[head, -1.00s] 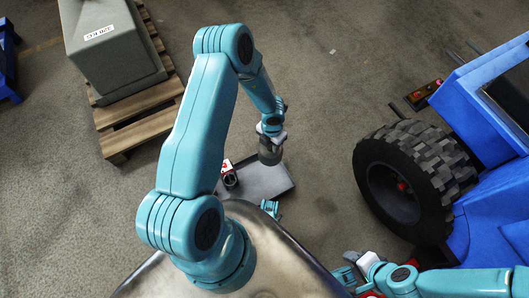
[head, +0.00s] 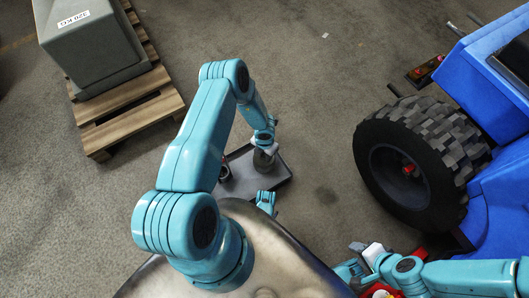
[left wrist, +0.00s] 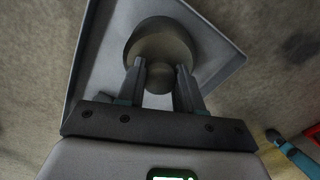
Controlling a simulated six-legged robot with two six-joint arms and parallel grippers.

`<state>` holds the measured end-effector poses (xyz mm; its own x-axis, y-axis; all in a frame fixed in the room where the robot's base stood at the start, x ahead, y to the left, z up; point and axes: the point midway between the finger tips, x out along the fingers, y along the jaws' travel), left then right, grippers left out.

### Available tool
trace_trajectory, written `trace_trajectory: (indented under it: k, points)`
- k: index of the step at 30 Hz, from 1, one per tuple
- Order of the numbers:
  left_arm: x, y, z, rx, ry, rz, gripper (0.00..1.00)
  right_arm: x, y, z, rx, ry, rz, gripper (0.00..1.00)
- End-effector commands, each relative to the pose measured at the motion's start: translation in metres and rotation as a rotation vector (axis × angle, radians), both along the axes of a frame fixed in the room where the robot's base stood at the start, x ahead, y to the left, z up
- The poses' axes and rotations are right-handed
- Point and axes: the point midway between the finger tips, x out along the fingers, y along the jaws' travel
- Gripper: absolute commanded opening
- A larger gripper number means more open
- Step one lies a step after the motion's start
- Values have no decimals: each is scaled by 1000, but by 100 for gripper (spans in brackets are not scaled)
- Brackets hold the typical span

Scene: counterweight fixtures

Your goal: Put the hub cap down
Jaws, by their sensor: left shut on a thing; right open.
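The hub cap (head: 263,161) is a grey-brown round piece with a knob; it also shows in the left wrist view (left wrist: 160,42). My left gripper (head: 265,146) is shut on its knob, with a finger on each side in the left wrist view (left wrist: 160,80). The cap is over the dark grey rimmed tray (head: 277,178) on the floor, whose rim shows in the left wrist view (left wrist: 226,70). I cannot tell whether the cap touches the tray floor. My right gripper (head: 364,249) is open and empty, low at the lower right beside the wheel.
A dark round item (head: 224,173) is at the tray's left end, partly behind my left arm. A blue vehicle (head: 470,90) with a big black wheel (head: 425,150) and red hub stands at right. A grey 320 KG block (head: 95,45) sits on a wooden pallet (head: 135,122) at left.

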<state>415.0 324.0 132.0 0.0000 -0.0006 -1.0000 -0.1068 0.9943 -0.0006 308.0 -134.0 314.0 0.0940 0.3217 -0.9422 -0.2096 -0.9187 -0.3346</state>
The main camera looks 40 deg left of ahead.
Motion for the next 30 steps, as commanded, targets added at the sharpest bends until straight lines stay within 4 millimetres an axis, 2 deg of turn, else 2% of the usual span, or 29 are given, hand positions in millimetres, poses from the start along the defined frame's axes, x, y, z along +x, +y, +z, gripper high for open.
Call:
trace_trajectory:
  k: [5,6,8,9,17,20,30]
  points:
    - [1,0,-2,0,-1,0,0,1,0,0,-1,-3,0,43]
    - [0,0,-2,0,-1,0,39,1,0,-1,-1,-3,0,43]
    - [0,0,-2,0,-1,0,58,1,0,-1,-1,-3,0,43]
    - [0,0,-2,0,-1,0,61,1,0,-1,-1,-3,0,43]
    - [0,0,-1,0,-1,0,61,1,0,0,-1,-2,0,43]
    - [1,1,9,1,-2,0,61,-1,0,5,0,2,2,43]
    - [1,1,85,1,-2,0,61,-10,6,38,7,23,23,43]
